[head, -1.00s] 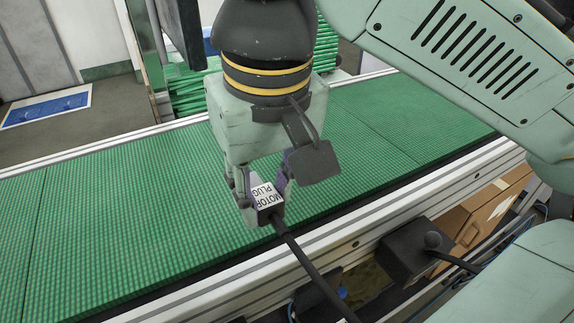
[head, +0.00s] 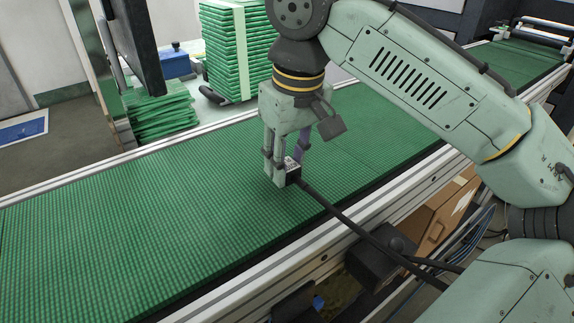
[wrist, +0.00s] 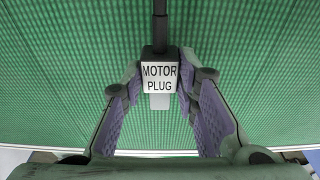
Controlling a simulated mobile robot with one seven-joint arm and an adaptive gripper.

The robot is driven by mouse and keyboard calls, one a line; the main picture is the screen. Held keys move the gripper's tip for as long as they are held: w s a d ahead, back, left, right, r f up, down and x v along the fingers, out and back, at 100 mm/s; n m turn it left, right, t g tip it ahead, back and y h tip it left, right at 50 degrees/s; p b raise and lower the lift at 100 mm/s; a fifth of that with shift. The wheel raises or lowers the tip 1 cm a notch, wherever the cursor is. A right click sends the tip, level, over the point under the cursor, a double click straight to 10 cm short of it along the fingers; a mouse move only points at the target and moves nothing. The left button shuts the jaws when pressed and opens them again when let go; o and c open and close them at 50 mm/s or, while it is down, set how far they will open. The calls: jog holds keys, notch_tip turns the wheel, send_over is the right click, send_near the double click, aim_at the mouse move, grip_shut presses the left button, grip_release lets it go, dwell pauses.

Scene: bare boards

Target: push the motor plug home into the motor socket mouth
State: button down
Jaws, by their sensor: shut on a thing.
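The motor plug (head: 292,170) is a small dark block with a white label and a black cable. In the wrist view, the plug (wrist: 159,76) sits between the purple finger pads, label readable, with a light grey tip toward the bottom and the cable running up. My gripper (head: 284,173) is shut on it, and the gripper (wrist: 160,86) also shows in the wrist view. It holds the plug over the green conveyor belt; the height above the belt is hard to judge. I cannot make out a motor socket mouth in either view.
The green belt (head: 150,220) is bare around the gripper. A pale metal rail (head: 270,278) edges it. A dark box (head: 372,268) is beside the rail, near the black cable (head: 345,217). A cardboard box (head: 440,218) is below right. Stacked green mats (head: 238,50) stand behind.

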jog(key=shift+f+p, duration=0.45)
jog(key=shift+p, duration=0.2)
jog(key=shift+f, duration=0.35)
jog(key=shift+f, duration=0.1)
jog(key=shift+f, duration=0.15)
jog(key=c, duration=1.2)
grip_release()
jog(key=shift+c, duration=0.2)
jog(key=shift+f+b, duration=0.1)
jog(key=shift+b, duration=0.5)
